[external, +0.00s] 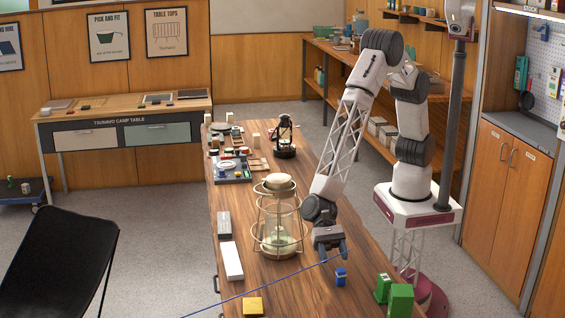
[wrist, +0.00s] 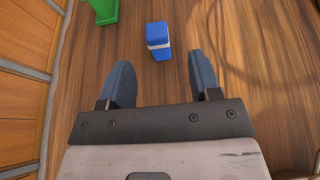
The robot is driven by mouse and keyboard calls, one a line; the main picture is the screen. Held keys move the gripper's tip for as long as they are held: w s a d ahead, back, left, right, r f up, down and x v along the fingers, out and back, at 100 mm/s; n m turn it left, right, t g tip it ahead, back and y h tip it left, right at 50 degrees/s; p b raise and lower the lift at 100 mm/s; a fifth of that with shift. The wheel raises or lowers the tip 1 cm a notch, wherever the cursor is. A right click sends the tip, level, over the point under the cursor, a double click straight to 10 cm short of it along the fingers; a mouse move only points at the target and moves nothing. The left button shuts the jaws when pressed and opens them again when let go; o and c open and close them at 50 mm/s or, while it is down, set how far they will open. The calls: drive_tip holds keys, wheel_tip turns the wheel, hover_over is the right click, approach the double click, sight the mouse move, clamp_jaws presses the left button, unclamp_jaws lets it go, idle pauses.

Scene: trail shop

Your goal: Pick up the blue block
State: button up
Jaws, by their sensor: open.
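The blue block (external: 341,277) stands on the wooden table near its front right part in the external view. It has a pale band around its middle. In the wrist view the blue block (wrist: 158,40) lies ahead of the fingertips, a little left of the line of the right finger. My gripper (external: 330,256) is above the table, just behind and slightly left of the block in the external view. In the wrist view my gripper (wrist: 160,75) has its two fingers spread apart with nothing between them. The block appears apart from both fingers.
Green blocks (external: 399,300) stand right of the blue block; a green one (wrist: 104,10) shows in the wrist view. A yellow block (external: 252,307) and a white block (external: 231,261) lie left. A large caged lantern (external: 278,225) stands close to my arm. A thin blue line crosses the table.

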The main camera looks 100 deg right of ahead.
sight(340, 285)
drive_tip(key=shift+x, duration=1.3)
drive_tip(key=shift+x, duration=2.6)
drive_tip(key=shift+s+d+f, duration=0.1)
drive_tip(key=shift+s+f, duration=0.05)
drive_tip(key=shift+f, duration=0.05)
drive_tip(key=c, duration=1)
drive_tip(key=shift+r, duration=0.15)
